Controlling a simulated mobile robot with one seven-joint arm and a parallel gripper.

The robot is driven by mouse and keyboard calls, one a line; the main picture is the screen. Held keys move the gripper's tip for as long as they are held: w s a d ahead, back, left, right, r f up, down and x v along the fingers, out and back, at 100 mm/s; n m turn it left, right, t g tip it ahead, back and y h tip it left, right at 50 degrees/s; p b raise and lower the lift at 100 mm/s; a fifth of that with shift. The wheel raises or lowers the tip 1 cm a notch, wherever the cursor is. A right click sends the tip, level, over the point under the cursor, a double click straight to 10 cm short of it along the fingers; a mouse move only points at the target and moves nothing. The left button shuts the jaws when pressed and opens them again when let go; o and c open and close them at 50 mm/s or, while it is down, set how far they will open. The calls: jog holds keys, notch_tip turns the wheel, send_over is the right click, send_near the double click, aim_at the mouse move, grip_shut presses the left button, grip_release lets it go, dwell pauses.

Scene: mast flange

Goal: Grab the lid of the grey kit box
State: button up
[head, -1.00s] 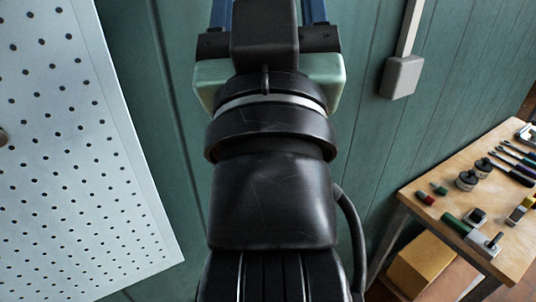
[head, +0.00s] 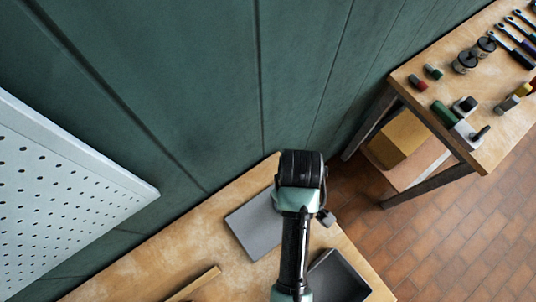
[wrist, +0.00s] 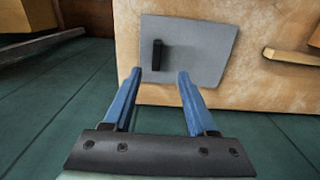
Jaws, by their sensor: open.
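The lid is a flat grey plate (wrist: 205,45) with an upright-looking black bar handle (wrist: 157,55), lying on the wooden bench near its wall-side edge. The lid also shows in the head view (head: 255,224), partly behind my arm. My gripper (wrist: 160,73) has two blue fingers spread apart and empty. In the wrist view the handle appears between and just beyond the fingertips; I see no contact. The fingers are hidden in the head view. The grey kit box (head: 338,278) stands open beside my arm, its left part covered.
A wooden strip (head: 195,283) lies on the bench (head: 150,270). A white pegboard (head: 60,200) is at left, close to the green wall (head: 200,80). A second table (head: 490,135) with tools stands at right, with a cardboard box (head: 400,138) below it.

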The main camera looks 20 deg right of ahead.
jog(key=p, duration=0.1)
send_near(268, 218)
jog(key=shift+w+d+f, duration=0.3)
jog(key=shift+d+f, duration=0.6)
jog(key=shift+f, duration=0.05)
jog(key=shift+w+d+f, duration=0.3)
jog(key=shift+d+f, duration=0.65)
jog(key=shift+w+d+f, duration=0.3)
jog(key=shift+d+f, duration=0.6)
jog(key=shift+f, duration=0.05)
grip_shut()
